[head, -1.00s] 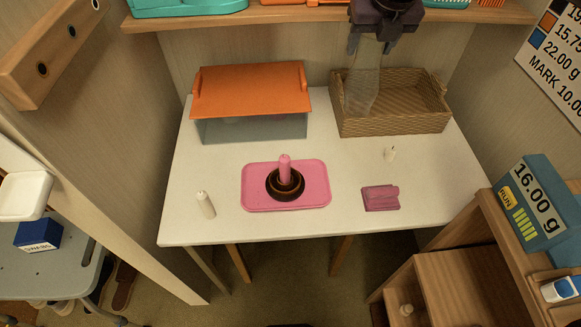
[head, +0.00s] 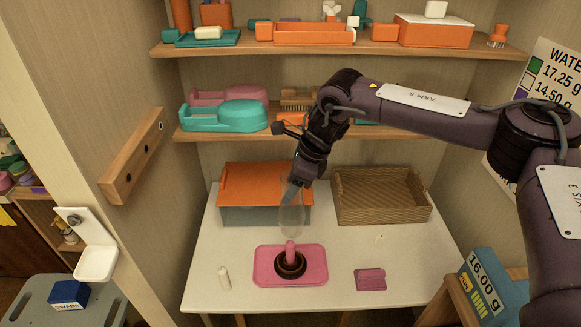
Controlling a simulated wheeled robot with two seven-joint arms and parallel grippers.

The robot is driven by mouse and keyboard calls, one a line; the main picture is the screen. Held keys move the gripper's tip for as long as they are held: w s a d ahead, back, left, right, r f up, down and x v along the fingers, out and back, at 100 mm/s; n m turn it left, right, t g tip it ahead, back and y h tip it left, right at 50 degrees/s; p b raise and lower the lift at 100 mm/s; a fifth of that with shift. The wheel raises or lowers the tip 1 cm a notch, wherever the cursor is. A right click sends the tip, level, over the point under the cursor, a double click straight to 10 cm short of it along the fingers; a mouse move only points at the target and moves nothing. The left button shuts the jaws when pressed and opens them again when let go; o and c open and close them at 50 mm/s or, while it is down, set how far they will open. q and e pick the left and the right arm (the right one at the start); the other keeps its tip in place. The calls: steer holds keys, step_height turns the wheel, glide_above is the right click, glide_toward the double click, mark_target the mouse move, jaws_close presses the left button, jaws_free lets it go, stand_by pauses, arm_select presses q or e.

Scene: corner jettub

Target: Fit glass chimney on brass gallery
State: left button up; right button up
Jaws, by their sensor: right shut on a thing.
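The glass chimney (head: 291,215) is clear and see-through. My right gripper (head: 297,184) is shut on its upper end and holds it slightly tilted, above and behind the pink tray. The brass gallery (head: 290,265) is a dark round ring with a brownish rim. It sits on the pink tray (head: 262,274), with a pink candle (head: 290,248) standing upright in its middle. The chimney's lower end appears apart from the gallery, though its exact height is hard to judge. My left gripper is not in view.
An orange-lidded box (head: 265,184) and a wicker basket (head: 385,212) stand at the back of the white table (head: 215,250). A white candle (head: 224,278) is left of the tray; a pink folded cloth (head: 370,279) and small pale candle (head: 380,240) are right. Shelves (head: 250,131) run above.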

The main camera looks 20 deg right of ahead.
arm_select(q)
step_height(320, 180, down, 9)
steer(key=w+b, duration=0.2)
steer(key=b, duration=0.7)
arm_select(e)
steer(key=shift+n, duration=0.3)
steer(key=shift+a+f, duration=0.2)
steer(key=shift+f, duration=7.9)
arm_select(q)
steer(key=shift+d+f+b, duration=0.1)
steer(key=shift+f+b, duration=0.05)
steer(key=shift+b, duration=0.3)
arm_select(e)
steer(key=shift+f, duration=0.3)
steer(key=o, duration=1.4)
steer(key=shift+r, duration=0.1)
